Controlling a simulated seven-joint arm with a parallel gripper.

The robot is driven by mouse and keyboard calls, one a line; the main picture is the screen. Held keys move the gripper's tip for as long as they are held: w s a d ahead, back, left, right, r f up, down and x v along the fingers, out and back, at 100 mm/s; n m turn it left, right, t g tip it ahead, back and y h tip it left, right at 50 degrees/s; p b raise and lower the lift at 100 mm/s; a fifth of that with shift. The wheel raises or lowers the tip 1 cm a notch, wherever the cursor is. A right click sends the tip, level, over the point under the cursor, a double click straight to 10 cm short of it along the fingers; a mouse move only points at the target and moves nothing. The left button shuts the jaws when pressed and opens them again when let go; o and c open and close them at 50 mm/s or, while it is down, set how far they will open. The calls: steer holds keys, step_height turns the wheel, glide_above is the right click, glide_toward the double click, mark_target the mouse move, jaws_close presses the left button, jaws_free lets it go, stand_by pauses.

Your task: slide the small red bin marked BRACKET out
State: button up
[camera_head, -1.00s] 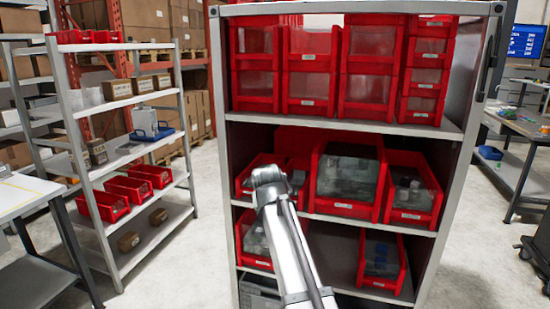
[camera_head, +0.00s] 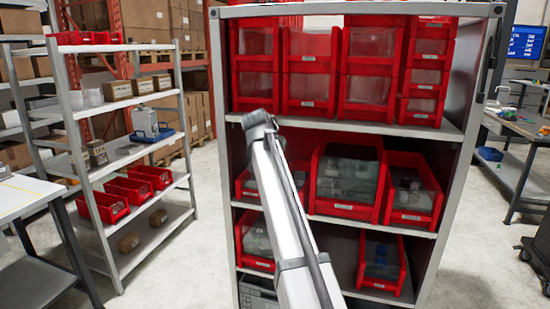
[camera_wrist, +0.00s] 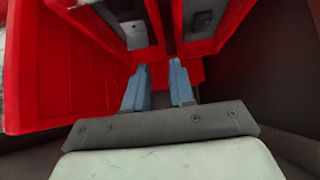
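Several red bins sit in the shelf rack; their labels are too small to read, so I cannot tell which is marked BRACKET. On the middle shelf, a small red bin (camera_head: 244,186) at the left is partly hidden by my arm. Another small red bin (camera_head: 411,217) is at the right, beside a larger one. In the wrist view my gripper (camera_wrist: 159,70) has two blue fingers apart, with a gap between them. They point toward two narrow red bins (camera_wrist: 164,22) standing side by side; contact cannot be told. The head view does not show the fingers.
A larger red bin (camera_head: 345,208) stands mid-shelf. Stacked red bins (camera_head: 310,85) fill the upper shelf. Rack side walls and shelf edges (camera_head: 345,125) bound the space. In the wrist view a large red bin wall (camera_wrist: 70,80) is close on the left. Open floor lies left of the rack.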

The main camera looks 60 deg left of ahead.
stand_by(0.3)
steer(key=x, duration=1.4)
steer(key=shift+r, duration=0.1)
jaws_close()
